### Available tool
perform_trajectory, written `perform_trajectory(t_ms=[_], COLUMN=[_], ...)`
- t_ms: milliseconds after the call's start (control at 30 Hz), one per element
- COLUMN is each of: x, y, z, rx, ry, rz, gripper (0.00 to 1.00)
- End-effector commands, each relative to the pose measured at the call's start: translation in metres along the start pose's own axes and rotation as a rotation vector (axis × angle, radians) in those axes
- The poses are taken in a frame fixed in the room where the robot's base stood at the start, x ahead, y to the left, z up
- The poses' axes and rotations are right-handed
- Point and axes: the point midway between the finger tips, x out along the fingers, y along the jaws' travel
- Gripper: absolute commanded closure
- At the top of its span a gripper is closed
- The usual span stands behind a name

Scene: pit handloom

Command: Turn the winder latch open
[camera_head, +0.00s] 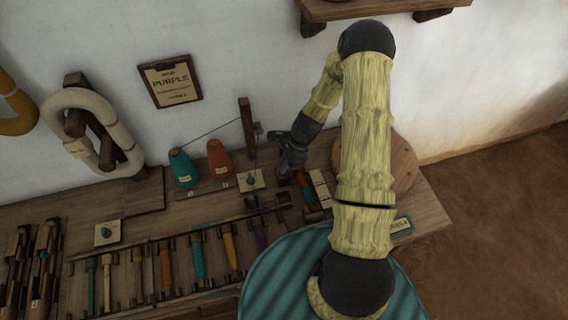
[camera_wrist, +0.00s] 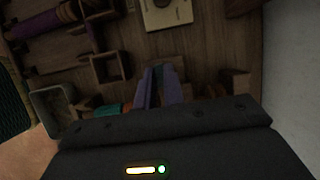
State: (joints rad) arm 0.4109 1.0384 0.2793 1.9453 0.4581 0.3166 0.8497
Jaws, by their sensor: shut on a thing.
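My gripper (camera_head: 288,160) reaches down at the back of the wooden bench, right of the wooden post (camera_head: 247,128) and the orange cone. In the wrist view its two purple-grey fingers (camera_wrist: 159,86) stand close together, shut on a small dark part between their tips. I take this part to be the winder latch; the fingers hide most of it, and its turn angle cannot be told. Small wooden blocks sit on the bench just below the gripper in the head view.
A teal cone (camera_head: 182,168) and an orange cone (camera_head: 219,158) of yarn stand left of the gripper. A rack of coloured bobbins (camera_head: 197,258) lies in front. A round wooden disc (camera_head: 403,165) stands behind my arm. A small square wooden holder (camera_wrist: 110,68) is near the fingers.

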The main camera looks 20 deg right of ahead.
Motion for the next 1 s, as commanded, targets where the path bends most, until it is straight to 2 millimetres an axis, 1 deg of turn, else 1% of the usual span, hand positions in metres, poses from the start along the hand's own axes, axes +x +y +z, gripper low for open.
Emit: perform_trajectory(t_ms=[167, 367, 1000], x=[-0.0008, -0.0011, 0.0002], y=[-0.0012, -0.0025, -0.0061], z=[0.0004, 0.0005, 0.0015], rx=[-0.057, -0.171, -0.715], ry=[0.002, 0.003, 0.004], rz=[0.022, 0.069, 0.294], gripper=[1.0, 1.0, 1.0])
